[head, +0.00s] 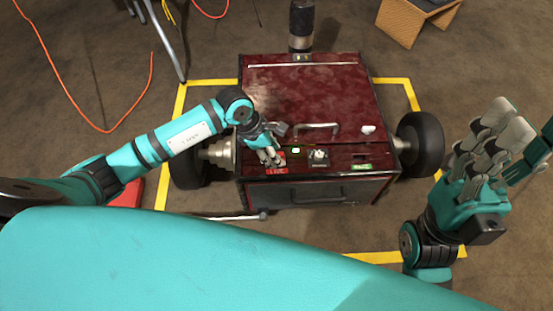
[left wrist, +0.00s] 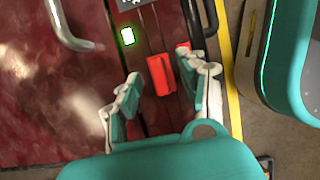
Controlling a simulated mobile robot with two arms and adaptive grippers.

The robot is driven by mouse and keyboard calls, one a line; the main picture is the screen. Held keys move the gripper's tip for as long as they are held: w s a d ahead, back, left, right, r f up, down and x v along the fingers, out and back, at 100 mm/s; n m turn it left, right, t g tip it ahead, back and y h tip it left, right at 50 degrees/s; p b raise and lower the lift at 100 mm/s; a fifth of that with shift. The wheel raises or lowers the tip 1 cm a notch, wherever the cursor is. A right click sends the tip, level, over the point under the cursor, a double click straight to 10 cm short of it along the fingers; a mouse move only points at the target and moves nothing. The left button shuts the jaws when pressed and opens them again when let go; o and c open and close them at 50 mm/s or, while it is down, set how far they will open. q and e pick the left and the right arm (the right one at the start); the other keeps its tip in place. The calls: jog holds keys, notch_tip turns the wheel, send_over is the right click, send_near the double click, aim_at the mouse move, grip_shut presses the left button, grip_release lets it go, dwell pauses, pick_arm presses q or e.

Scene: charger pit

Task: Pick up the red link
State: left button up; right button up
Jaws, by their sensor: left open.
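The red link (left wrist: 161,75) is a small red block on the dark front strip of the maroon cart (head: 345,85). In the left wrist view it lies between and just ahead of the two pale fingers of my left gripper (left wrist: 163,95). That gripper is open, with a gap on both sides of the link. In the head view my left gripper (head: 268,152) reaches down over the left part of the strip and hides most of the link. My right gripper (head: 520,140) is raised at the far right, open and empty, away from the cart.
A lit green button (head: 296,150) and a grey connector (head: 318,156) sit right of the left gripper. A metal handle (head: 316,128) stands behind them. Wheels flank the cart, and yellow tape (head: 400,87) marks the floor. An orange cable (head: 100,130) lies at left.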

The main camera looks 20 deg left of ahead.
pick_arm(q)
jog(key=shift+d+f, duration=0.15)
jog(key=shift+f, duration=0.2)
jog(key=shift+c, duration=0.2)
grip_shut()
jog(key=shift+w, duration=0.1)
